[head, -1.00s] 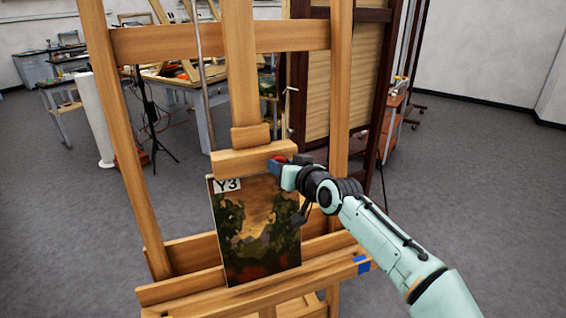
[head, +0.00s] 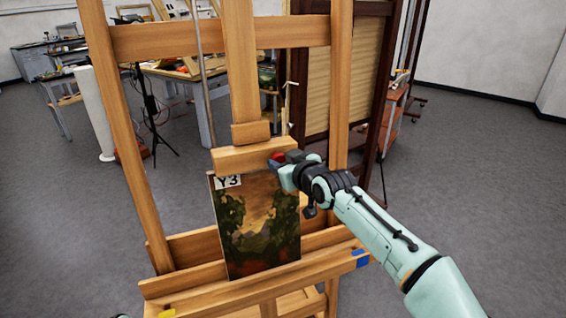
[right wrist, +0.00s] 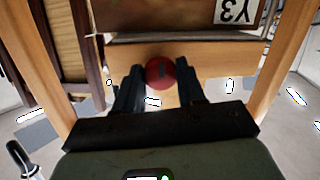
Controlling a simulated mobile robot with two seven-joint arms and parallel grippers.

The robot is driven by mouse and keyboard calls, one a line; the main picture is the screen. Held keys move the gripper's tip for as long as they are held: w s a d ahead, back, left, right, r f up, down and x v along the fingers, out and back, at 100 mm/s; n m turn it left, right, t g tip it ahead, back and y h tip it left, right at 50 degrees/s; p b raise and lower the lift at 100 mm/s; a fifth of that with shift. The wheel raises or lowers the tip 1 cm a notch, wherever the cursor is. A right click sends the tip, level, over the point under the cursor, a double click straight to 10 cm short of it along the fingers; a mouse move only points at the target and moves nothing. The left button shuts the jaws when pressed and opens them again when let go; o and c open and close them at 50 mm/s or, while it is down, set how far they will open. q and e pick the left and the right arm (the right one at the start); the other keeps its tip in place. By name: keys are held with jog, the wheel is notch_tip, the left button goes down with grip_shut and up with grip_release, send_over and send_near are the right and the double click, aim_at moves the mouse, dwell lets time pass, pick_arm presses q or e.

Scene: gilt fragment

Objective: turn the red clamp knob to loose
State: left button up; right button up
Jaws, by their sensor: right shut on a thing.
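The red clamp knob (head: 277,158) is at the right end of the easel's wooden clamp block (head: 240,156), just above the painting. It also shows in the right wrist view (right wrist: 160,72) as a round red face with a short dark mark. My right gripper (head: 283,164) is shut on the knob, with one dark finger on each side of it in the right wrist view. The fingers and wrist partly cover the knob in the head view.
The painting (head: 257,225) marked Y3 stands on the easel's lower ledge (head: 200,279), close below my right wrist. The easel's right post (head: 340,90) rises just beyond my wrist. A dark-framed panel (head: 330,80) and cluttered tables stand behind. The floor at right is clear.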

jog(key=shift+r, duration=0.1)
jog(key=o, duration=1)
jog(key=shift+o, duration=0.2)
jog(key=shift+s+d, duration=0.1)
jog(key=shift+s, duration=0.1)
pick_arm(q)
jog(key=s+f+b, duration=0.2)
jog(key=f, duration=0.1)
jog(key=s+f+b, duration=0.1)
jog(key=b, duration=0.1)
jog(key=shift+f, duration=0.4)
pick_arm(e)
jog(key=v, duration=1.3)
